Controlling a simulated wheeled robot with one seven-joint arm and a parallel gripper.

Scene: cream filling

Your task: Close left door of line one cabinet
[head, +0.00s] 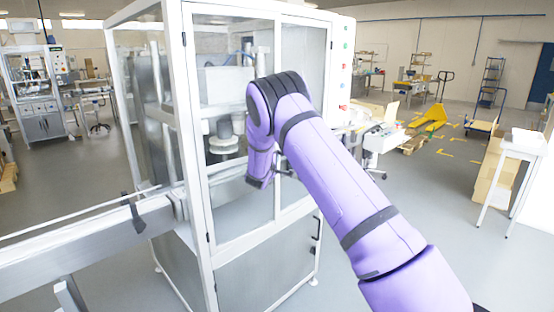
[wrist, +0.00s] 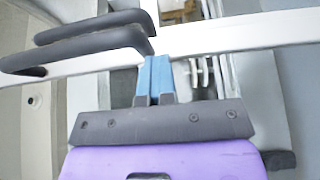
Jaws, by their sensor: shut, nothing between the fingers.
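The line one cabinet (head: 187,110) is a tall white-framed machine housing with clear panels, in the middle of the head view. Its left door (head: 232,95) is a clear panel in a pale frame, partly covered by my purple arm. It looks closed or nearly so; I cannot tell if it is flush. In the wrist view, two dark bar handles (wrist: 92,35) lie close together left of the fingers, beside white frame bars (wrist: 240,36). My gripper (wrist: 154,62) has blue fingers together and empty, close to the frame; contact is unclear. In the head view my arm mostly hides it.
A conveyor (head: 90,230) runs in from the left to the cabinet. A yellow pallet jack (head: 428,118) and a white side table (head: 522,145) stand at the right. Grey floor is open to the right of the cabinet.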

